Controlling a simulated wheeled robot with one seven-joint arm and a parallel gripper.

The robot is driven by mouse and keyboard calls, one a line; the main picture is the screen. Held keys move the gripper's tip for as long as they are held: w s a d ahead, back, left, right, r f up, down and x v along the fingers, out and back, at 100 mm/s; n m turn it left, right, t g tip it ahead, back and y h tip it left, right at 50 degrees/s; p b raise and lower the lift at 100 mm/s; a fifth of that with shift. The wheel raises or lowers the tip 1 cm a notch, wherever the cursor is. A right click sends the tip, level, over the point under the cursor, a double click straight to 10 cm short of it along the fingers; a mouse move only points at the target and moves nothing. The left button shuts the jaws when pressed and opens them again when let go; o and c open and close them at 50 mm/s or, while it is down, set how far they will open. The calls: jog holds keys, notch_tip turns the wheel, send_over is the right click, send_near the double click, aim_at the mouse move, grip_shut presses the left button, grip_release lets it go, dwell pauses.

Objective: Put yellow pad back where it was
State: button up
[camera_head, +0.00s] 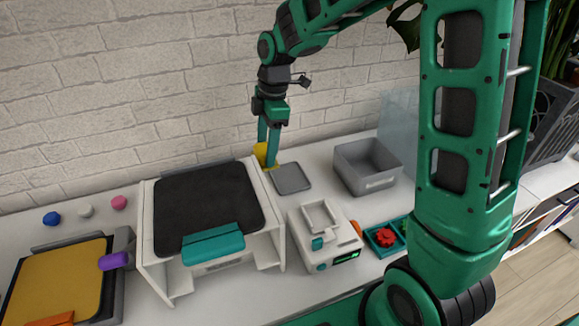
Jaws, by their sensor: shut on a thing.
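My gripper (268,160) points down near the wall, behind the white stand's right rear corner. It is shut on a small yellow pad (260,152), which is partly hidden by the fingers. The pad is at the left edge of a flat grey square plate (292,178). I cannot tell whether the pad touches the table or the plate.
A white stand (149,250) with a dark top and teal front is left of centre. A grey bin (368,181), a white device (337,235) and a teal tray (371,243) are to the right. A larger yellow sheet (50,283) and a purple object (115,261) lie left.

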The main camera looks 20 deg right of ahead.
jog(key=d+f, duration=0.1)
jog(key=d, duration=0.1)
jog(key=d+f, duration=0.1)
jog(key=d, duration=0.1)
jog(key=d+f, duration=0.2)
jog(key=shift+s+d, duration=0.3)
jog(key=shift+d, duration=0.05)
jog(key=shift+f, duration=2.05)
jog(key=o, duration=1)
